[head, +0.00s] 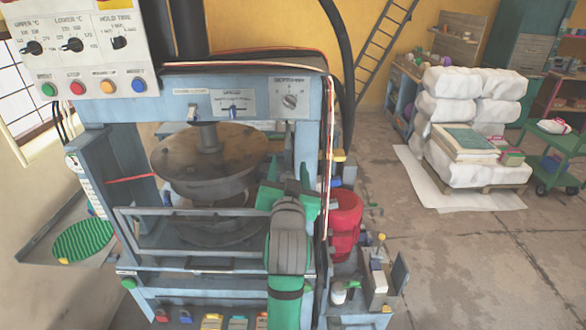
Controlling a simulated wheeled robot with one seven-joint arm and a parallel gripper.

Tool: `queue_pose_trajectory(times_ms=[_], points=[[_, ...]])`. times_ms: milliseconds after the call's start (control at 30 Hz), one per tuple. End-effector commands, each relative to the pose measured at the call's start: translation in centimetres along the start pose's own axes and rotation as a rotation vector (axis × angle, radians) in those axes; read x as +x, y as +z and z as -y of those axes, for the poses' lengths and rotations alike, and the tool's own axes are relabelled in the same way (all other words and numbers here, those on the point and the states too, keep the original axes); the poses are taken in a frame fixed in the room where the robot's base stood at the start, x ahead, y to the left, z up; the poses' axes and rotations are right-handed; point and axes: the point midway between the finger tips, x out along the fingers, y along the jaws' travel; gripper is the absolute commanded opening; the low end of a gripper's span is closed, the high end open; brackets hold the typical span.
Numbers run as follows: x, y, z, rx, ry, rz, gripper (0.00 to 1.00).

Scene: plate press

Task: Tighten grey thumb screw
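I cannot make out a grey thumb screw for certain; it may be hidden behind my arm or too small to tell. The plate press (175,110) fills the left and middle of the head view, with a round brown upper plate (208,158) inside its frame. My gripper (290,184) is at the press's right front, beside the right upright and in front of the round plates' right edge. My green and grey arm covers that part of the press.
A red cylinder (345,222) and a small fixture with a yellow knob (380,238) stand right of my arm. A barred guard (150,240) crosses the press front. A control panel (75,50) hangs upper left.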

Motion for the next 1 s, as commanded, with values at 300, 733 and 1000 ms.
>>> queue_pose_trajectory(times_ms=[300,733,1000], points=[[-0.9,0.0,0.0,-0.001,0.0,-0.001,0.48],[-8.3,0.0,0.0,-0.001,-0.001,0.0,0.48],[-10.6,0.0,0.0,0.0,-0.001,0.0,0.48]])
